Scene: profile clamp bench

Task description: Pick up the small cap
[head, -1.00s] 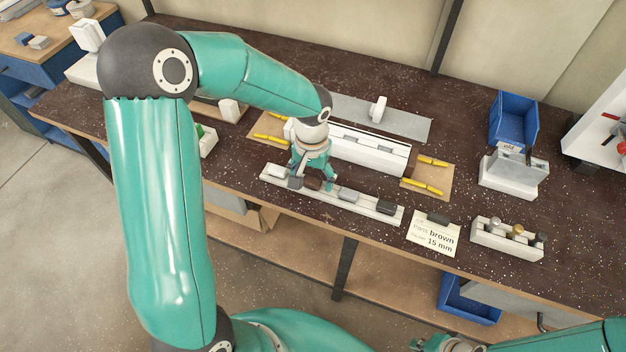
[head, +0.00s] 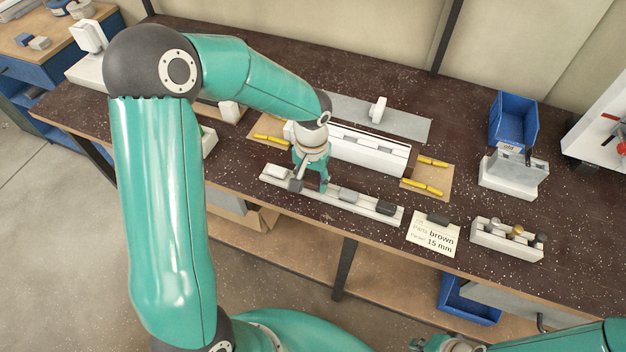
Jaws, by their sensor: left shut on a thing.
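A pale rail (head: 332,194) near the front of the bench carries a row of small block-like caps. A white cap (head: 275,171) and a dark grey cap (head: 295,185) sit at its left. A grey cap (head: 349,195) and a near-black cap (head: 386,208) sit further right. My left gripper (head: 311,184) is down at the rail between the dark grey and grey caps, shut on a small cap. Its fingers mostly hide that cap, so its colour is unclear now. My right gripper (head: 424,345) is partly cut off at the bottom edge; its jaws cannot be made out.
A white clamp block (head: 368,152) stands behind the rail, with yellow strips on brown pads at its ends. A card (head: 433,236) reading "brown" and "15 mm" lies right of the rail, near a small rack (head: 488,236). A blue bin (head: 514,120) stands at the back right.

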